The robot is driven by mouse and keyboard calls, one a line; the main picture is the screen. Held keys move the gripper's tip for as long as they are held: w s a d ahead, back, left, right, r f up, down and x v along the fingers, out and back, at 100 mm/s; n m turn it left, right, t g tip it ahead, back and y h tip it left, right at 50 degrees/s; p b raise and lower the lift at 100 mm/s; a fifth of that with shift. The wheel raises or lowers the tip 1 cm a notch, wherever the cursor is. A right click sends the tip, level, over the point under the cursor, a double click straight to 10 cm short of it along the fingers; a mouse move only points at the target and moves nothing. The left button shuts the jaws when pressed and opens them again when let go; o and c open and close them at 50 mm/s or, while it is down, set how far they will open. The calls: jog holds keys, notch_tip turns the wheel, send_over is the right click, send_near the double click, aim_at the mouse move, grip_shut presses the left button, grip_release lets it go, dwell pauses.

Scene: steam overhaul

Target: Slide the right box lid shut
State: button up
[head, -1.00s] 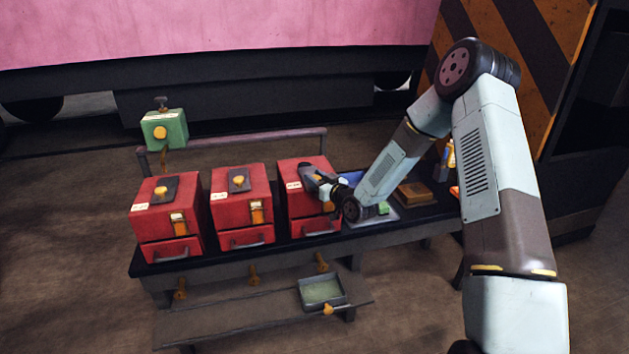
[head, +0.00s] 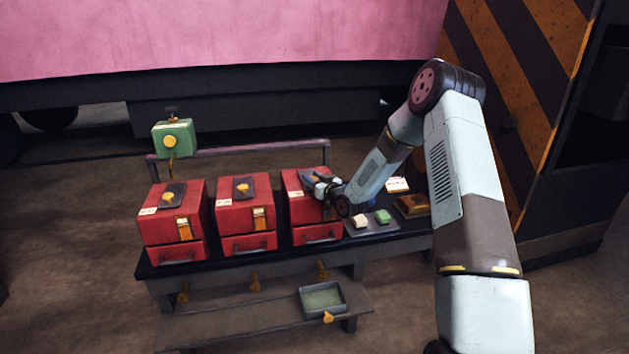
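The right red box (head: 299,212) stands on the dark bench, with a handled drawer front at its bottom. Its dark sliding lid is on top, mostly covered by my gripper (head: 318,184). My gripper is at the top right of this box, at the lid. The fingers are small and dark here, and I cannot tell whether they are open or shut, or whether they touch the lid knob. How far the lid is open is hidden.
Two more red boxes, the middle one (head: 243,213) and the left one (head: 172,220), stand to the left with yellow-knobbed lids. A green box (head: 174,138) is on a post behind. A grey plate (head: 372,223) with small blocks lies right of the boxes. A tray (head: 322,299) sits on the lower shelf.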

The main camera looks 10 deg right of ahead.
jog(key=o, duration=0.3)
jog(key=shift+w+d, duration=0.2)
jog(key=shift+w, duration=0.05)
jog(key=shift+o, duration=0.2)
jog(key=shift+s, duration=0.15)
jog(key=v, duration=1.3)
jog(key=shift+s, duration=0.25)
